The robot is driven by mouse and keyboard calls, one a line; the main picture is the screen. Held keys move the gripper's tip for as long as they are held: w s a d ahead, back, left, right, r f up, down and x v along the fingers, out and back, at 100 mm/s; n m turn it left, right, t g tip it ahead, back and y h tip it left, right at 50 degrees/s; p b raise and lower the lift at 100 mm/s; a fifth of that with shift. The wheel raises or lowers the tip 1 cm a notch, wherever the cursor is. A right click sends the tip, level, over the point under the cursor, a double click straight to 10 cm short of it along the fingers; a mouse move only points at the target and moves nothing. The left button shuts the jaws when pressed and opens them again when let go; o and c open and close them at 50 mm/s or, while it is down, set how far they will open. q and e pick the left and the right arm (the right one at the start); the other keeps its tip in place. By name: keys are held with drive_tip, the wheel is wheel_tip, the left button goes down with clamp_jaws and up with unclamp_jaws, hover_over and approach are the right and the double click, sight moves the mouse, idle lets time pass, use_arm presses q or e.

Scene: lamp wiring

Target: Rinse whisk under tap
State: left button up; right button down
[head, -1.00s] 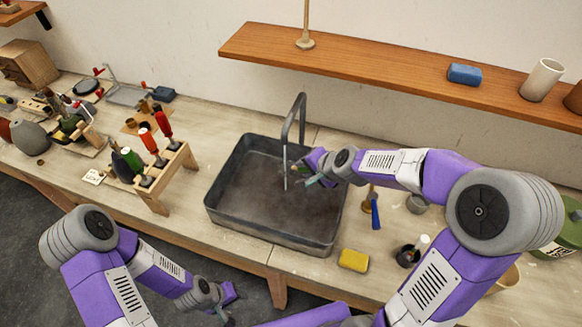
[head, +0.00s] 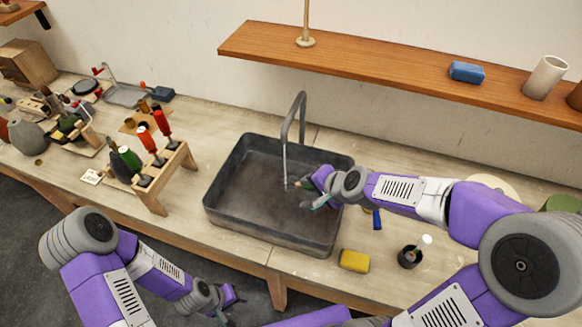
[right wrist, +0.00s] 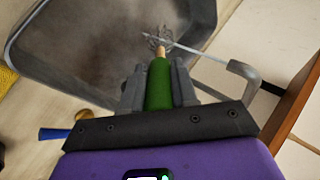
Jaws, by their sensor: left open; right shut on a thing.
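My right gripper (head: 314,190) is shut on the green handle of the whisk (right wrist: 158,82) and holds it over the sink (head: 232,227). In the right wrist view, the whisk's wire loops (right wrist: 158,40) point away from the gripper, over the sink. The grey tap (head: 288,122) arches over the sink from its back edge. It also shows in the right wrist view (right wrist: 255,84), where a thin pale streak, looking like water, runs from its spout to the wires. My left gripper (head: 232,303) is open and empty, low in front of the bench.
A yellow sponge (head: 354,260) lies at the sink's front right. A dark pot (head: 409,257) stands to its right. A wooden rack with tools (head: 160,165) stands left of the sink. A wooden shelf (head: 390,72) with a blue block (head: 467,72) hangs above.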

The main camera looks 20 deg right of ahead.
drive_tip(key=shift+r, duration=0.1)
idle(0.4)
drive_tip(key=s+r+p, duration=0.4)
drive_tip(key=s, duration=0.1)
drive_tip(key=shift+a+r, duration=0.3)
drive_tip(key=shift+r, duration=0.1)
